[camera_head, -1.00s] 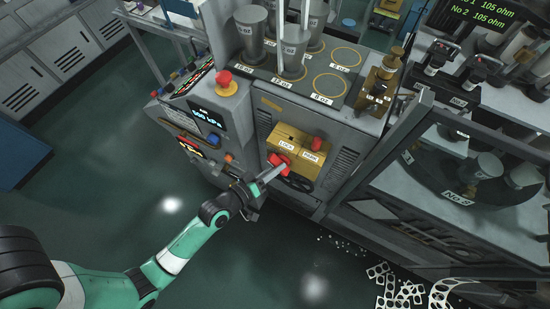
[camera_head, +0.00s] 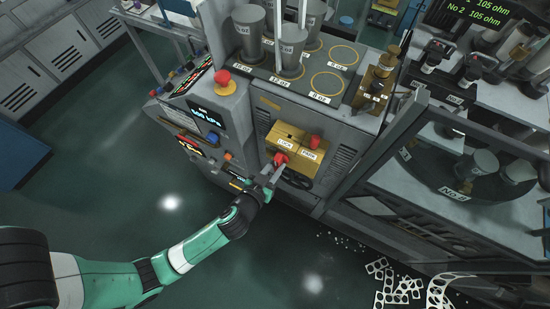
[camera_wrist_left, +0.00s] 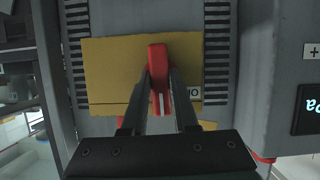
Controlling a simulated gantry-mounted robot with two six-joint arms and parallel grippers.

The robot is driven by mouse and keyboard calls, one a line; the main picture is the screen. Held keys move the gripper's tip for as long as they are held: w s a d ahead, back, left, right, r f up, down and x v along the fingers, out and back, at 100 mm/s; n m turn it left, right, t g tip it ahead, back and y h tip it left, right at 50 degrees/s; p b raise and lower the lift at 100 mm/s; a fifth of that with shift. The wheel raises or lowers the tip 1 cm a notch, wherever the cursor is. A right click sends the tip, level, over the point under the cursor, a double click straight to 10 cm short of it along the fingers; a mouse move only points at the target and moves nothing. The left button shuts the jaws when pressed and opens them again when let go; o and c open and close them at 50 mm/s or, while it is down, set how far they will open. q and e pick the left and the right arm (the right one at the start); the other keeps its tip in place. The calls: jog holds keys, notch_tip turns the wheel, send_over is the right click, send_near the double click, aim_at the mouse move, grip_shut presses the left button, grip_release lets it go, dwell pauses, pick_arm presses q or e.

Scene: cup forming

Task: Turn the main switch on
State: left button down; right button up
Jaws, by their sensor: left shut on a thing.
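The main switch has a red handle (camera_head: 280,158) on a yellow panel (camera_head: 288,140) on the front of the grey machine. My left gripper (camera_head: 273,173) reaches it from below, with its fingers at the handle. In the left wrist view the red handle (camera_wrist_left: 160,62) stands between the two dark fingers (camera_wrist_left: 160,85), which are shut on it. A white mark shows on the handle. A small label beside the handle is partly hidden by a finger. My right gripper is in neither view.
A second red knob (camera_head: 315,141) sits on the panel's right side. A red stop button (camera_head: 223,77) and a display (camera_head: 208,115) are to the left. Metal cups (camera_head: 292,47) stand on the machine top.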

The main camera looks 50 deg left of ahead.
pick_arm(q)
jog(key=shift+m, duration=0.3)
jog(key=c, duration=0.7)
grip_release()
jog(key=p+v, duration=0.4)
jog(key=v, duration=0.7)
jog(key=shift+s+d+r+p, duration=0.15)
jog(key=shift+s+d+p, duration=0.05)
jog(key=shift+d+p, duration=0.1)
jog(key=shift+y, duration=0.3)
